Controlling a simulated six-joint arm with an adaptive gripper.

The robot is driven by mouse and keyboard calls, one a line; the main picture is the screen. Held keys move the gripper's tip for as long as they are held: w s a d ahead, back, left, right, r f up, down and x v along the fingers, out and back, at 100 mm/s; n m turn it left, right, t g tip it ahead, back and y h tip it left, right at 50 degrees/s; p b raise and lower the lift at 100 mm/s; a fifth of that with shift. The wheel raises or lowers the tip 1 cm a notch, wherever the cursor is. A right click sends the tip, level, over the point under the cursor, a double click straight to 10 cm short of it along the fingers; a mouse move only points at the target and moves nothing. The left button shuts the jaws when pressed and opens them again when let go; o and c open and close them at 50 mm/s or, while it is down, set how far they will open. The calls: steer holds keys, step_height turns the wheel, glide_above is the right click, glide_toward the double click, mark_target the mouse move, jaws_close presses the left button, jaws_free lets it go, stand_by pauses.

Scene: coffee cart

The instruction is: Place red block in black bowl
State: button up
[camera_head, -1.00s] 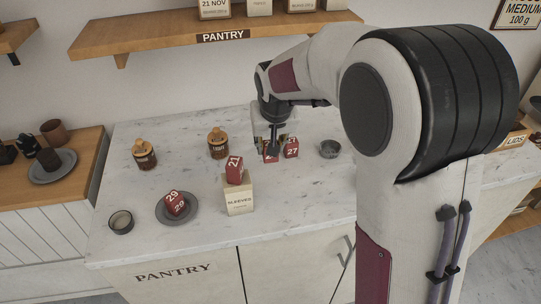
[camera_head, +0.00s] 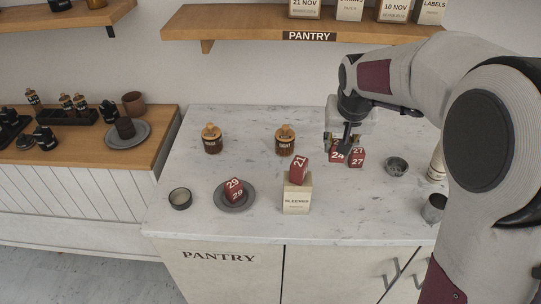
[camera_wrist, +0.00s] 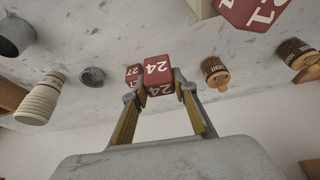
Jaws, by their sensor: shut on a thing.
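My gripper (camera_head: 348,139) is shut on a red block marked 24 (camera_head: 337,156). The wrist view shows this block (camera_wrist: 158,72) between the two fingers. I cannot tell whether it is clear of the counter. A red block marked 27 (camera_head: 358,158) is just to its right in the head view. A small dark grey bowl (camera_head: 396,168), likely the black bowl, stands farther right and looks empty; it also shows in the wrist view (camera_wrist: 92,76). Other red blocks are one marked 29 (camera_head: 234,188) on a grey plate (camera_head: 247,204) and one marked 21 (camera_head: 299,168) on the sleeves box (camera_head: 297,198).
Two amber jars (camera_head: 212,141) stand at the back of the marble counter (camera_head: 230,120). A small round cup (camera_head: 180,199) is at front left. A grey cup (camera_head: 434,208) and a ribbed pale cup (camera_wrist: 41,98) stand at the right. The pantry shelf (camera_head: 270,22) hangs above.

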steer(key=s+a+n+y, duration=0.2)
steer(key=a+n, duration=0.2)
steer(key=a, duration=1.8)
step_height(320, 180, up, 3)
steer(key=n+g+y, duration=0.1)
steer(key=n, duration=0.5)
glide_above(182, 201)
steer(key=shift+f, duration=0.1)
step_height(182, 201, down, 6)
steer(key=shift+f, duration=1.9)
steer(key=shift+f, duration=0.6)
